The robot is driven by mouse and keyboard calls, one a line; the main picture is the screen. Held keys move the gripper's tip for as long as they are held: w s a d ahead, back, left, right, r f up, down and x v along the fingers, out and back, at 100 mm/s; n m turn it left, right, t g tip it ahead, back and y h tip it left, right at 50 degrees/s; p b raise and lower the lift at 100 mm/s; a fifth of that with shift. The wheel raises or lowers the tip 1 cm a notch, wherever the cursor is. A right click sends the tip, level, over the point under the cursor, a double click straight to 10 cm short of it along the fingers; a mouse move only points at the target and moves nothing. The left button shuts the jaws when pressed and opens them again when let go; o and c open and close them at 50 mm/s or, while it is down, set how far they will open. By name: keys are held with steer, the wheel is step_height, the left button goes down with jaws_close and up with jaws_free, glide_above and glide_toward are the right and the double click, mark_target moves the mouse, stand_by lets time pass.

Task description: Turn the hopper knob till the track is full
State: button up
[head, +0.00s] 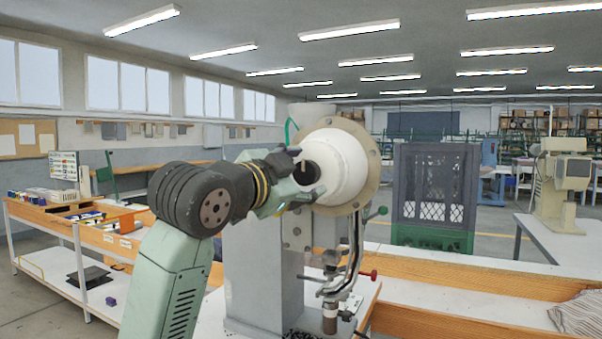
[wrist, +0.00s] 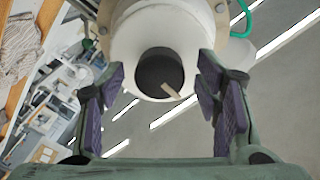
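The press (head: 265,270) is grey, with a white hopper drum (head: 342,165) on top that faces my gripper. In the wrist view the drum (wrist: 180,32) has a round front with a dark centre (wrist: 158,70) and a tan strip across its lower edge. I cannot tell whether this dark centre is the knob or an opening. My gripper (head: 306,172) is in front of it. In the wrist view my gripper (wrist: 160,78) is open, with purple-padded fingers on either side of the front, apparently apart from it. A curved metal track (head: 352,252) runs down below the drum; its fill cannot be made out.
A red-knobbed lever (head: 371,275) and a green-knobbed lever (head: 380,211) stick out right of the press. A dark crate (head: 430,190) stands behind. Wooden edging (head: 450,317) bounds the bench at right. A cloth (head: 578,314) lies at lower right.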

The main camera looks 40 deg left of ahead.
steer(key=c, duration=1.1)
